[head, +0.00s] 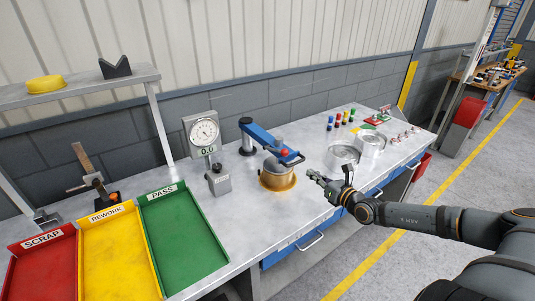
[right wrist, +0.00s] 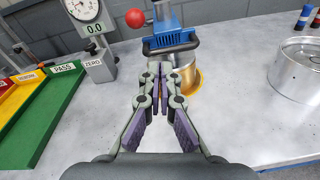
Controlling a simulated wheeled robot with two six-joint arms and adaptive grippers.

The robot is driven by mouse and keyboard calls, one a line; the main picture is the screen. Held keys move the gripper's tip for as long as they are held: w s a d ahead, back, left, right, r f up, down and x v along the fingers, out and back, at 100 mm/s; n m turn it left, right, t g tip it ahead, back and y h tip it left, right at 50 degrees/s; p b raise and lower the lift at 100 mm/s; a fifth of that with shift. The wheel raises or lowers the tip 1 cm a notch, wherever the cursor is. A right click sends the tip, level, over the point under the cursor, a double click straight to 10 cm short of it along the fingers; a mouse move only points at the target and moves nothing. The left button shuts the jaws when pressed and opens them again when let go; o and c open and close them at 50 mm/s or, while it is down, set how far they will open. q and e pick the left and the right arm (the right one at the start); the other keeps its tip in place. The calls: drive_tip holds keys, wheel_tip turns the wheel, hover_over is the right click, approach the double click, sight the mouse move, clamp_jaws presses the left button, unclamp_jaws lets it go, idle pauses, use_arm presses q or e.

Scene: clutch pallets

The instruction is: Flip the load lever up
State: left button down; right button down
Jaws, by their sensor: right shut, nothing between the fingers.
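A blue press arm (head: 262,137) reaches out from a dark post at the bench's back, over a brass cup (head: 278,180). A red ball knob (head: 284,152) and a dark bar handle (head: 294,162) sit at its front end. In the right wrist view the knob (right wrist: 135,17) is at the upper left of the blue block (right wrist: 170,33); its lever rod cannot be made out. My right gripper (head: 312,175) is shut and empty, just right of the cup in the head view. In the wrist view its fingertips (right wrist: 160,68) overlap the cup's left side; contact cannot be told. My left gripper is not in view.
A dial gauge (head: 204,131) stands left of the press. Red, yellow and green trays (head: 185,235) lie at the left. Two silver drums (head: 342,157) stand to the right, close to my right gripper. The bench front between trays and cup is clear.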

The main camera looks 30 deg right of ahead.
drive_tip(key=a, duration=0.1)
drive_tip(key=a+r+n, duration=0.1)
drive_tip(key=w+a+y, duration=0.1)
drive_tip(key=shift+r, duration=0.2)
drive_tip(key=shift+s, duration=0.1)
drive_tip(key=b, duration=0.5)
approach(275, 150)
drive_tip(key=w, duration=0.1)
drive_tip(key=w+f, duration=0.2)
drive_tip(key=shift+a+p, duration=0.3)
drive_tip(key=shift+p, duration=0.1)
